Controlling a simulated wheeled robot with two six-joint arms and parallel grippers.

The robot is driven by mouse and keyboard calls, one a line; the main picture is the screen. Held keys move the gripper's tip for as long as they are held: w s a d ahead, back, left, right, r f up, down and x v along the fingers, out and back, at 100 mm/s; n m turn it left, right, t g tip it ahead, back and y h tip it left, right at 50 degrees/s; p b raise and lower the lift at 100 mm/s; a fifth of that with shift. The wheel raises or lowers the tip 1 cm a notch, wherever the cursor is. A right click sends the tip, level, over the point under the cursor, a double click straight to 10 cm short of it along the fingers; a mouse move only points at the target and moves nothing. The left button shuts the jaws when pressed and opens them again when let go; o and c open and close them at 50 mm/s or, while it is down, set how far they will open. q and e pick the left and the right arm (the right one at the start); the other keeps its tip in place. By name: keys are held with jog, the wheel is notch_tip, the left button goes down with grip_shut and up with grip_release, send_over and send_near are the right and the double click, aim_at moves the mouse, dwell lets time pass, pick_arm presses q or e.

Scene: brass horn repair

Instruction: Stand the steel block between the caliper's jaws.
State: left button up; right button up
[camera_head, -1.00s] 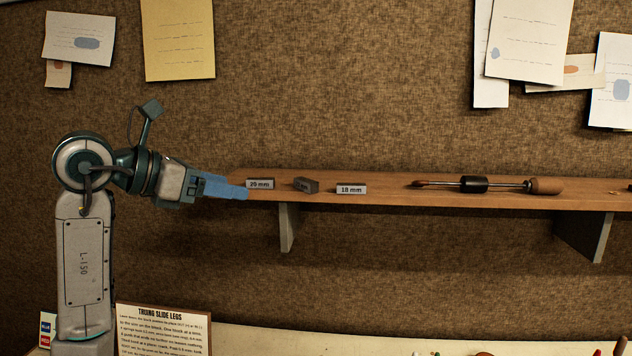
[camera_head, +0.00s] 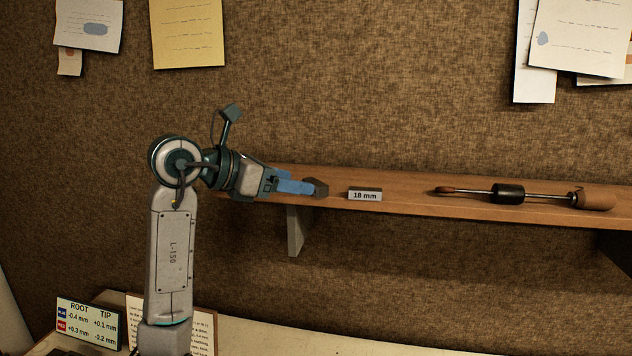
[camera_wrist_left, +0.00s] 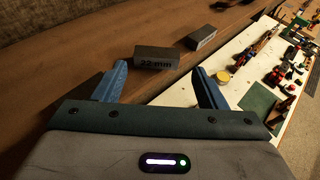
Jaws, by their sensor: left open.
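My left gripper (camera_head: 302,188) is open at the shelf, its blue fingers pointing right. In the left wrist view, a dark steel block marked 22 mm (camera_wrist_left: 156,58) lies just ahead of the open fingers (camera_wrist_left: 160,78), roughly between their tips and not visibly gripped. In the head view this block (camera_head: 321,188) shows partly behind the fingertips. A block marked 18 mm (camera_head: 364,194) sits to its right, its label facing out. A second block (camera_wrist_left: 202,38) shows farther off in the wrist view. I cannot make out the caliper. My right gripper is not in view.
The wooden shelf (camera_head: 410,203) carries a long tool with a wooden handle (camera_head: 592,199) at the right. Below, a pale bench (camera_wrist_left: 235,75) holds many tools and a yellow round item (camera_wrist_left: 223,76). Printed cards (camera_head: 88,322) stand at lower left.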

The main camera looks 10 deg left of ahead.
aim_at(321, 188)
pick_arm(q)
jog(key=p+x, duration=0.3)
jog(key=x, duration=0.2)
jog(key=shift+a, duration=0.1)
jog(key=c, duration=0.9)
jog(key=shift+c, duration=0.2)
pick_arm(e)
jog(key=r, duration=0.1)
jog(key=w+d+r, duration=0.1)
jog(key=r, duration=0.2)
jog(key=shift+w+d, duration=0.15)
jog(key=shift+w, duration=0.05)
pick_arm(q)
jog(key=shift+w, duration=0.1)
